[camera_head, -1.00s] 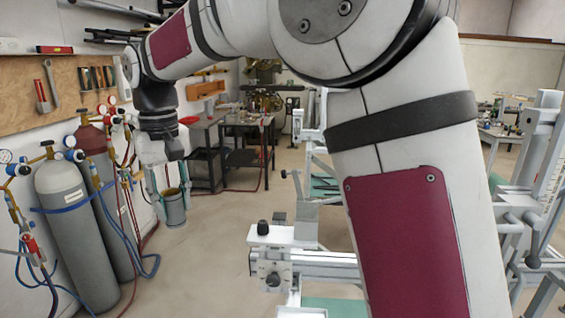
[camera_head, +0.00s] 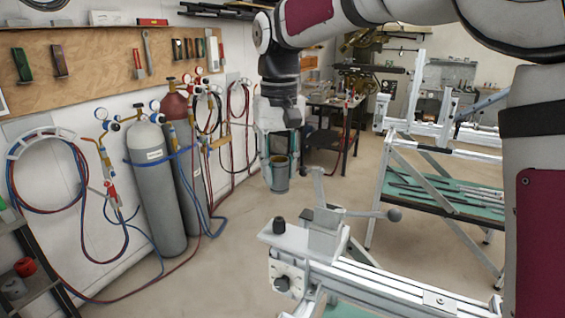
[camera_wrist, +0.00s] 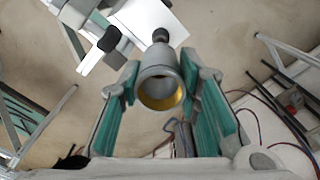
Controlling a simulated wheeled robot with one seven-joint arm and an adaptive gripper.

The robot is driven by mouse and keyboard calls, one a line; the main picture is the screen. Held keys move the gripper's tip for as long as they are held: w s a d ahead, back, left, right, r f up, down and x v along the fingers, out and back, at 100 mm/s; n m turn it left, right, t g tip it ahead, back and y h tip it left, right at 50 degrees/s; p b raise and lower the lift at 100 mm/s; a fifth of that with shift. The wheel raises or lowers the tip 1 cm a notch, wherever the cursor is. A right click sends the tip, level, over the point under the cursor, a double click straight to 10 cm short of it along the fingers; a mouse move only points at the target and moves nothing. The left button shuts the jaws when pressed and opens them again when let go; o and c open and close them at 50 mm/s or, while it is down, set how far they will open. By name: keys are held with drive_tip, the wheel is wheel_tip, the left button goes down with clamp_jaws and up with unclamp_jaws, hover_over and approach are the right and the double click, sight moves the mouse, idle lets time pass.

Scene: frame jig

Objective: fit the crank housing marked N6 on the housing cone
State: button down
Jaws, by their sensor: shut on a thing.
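My gripper (camera_head: 272,165) is shut on a grey, cup-like crank housing (camera_head: 280,178), held in the air beyond the frame jig (camera_head: 400,291). In the wrist view the housing (camera_wrist: 158,84) sits between the teal finger pads of my gripper (camera_wrist: 162,80), and its open end shows a brass-coloured inner ring. No N6 mark is legible on it. I cannot make out the housing cone for certain in either view. The near end of the jig carries a pale clamp block (camera_head: 327,235), a black knob (camera_head: 279,225) and a lever with a dark ball (camera_head: 394,215).
Gas cylinders (camera_head: 156,190) with hoses stand along the left wall, below a tool board (camera_head: 100,62). A second frame stand (camera_head: 440,165) with a green shelf is at the right. A workbench (camera_head: 335,125) stands behind. Open floor lies between cylinders and jig.

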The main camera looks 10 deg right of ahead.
drive_tip(key=b, duration=0.2)
hover_over(279, 219)
drive_tip(key=shift+w+f, duration=0.1)
drive_tip(key=shift+f, duration=2.05)
drive_tip(key=shift+f, duration=0.1)
drive_tip(key=shift+f+b, duration=0.55)
drive_tip(key=shift+f, duration=2.4)
idle(0.7)
drive_tip(key=c, duration=1.1)
unclamp_jaws()
